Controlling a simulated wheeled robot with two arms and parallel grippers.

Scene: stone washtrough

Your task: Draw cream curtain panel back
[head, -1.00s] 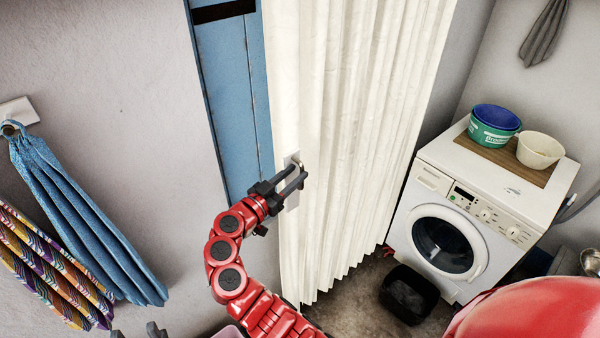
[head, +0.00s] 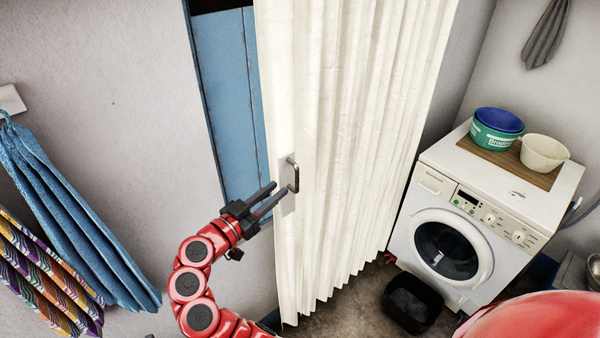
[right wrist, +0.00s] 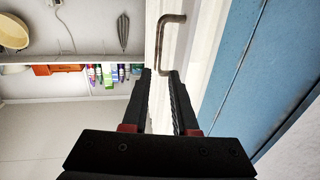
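The cream curtain panel (head: 350,130) hangs in pleats down the middle of the head view. Its left edge has a pale plate with a metal bar handle (head: 293,175). My right gripper (head: 277,190) is just left of and below the handle, apart from it. My left gripper is not clearly visible.
A blue panel (head: 228,95) stands left of the curtain. A washing machine (head: 440,190) with bowls on top is at right, with a black tub (head: 410,300) on the floor before it. Blue and patterned towels (head: 75,225) hang at far left.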

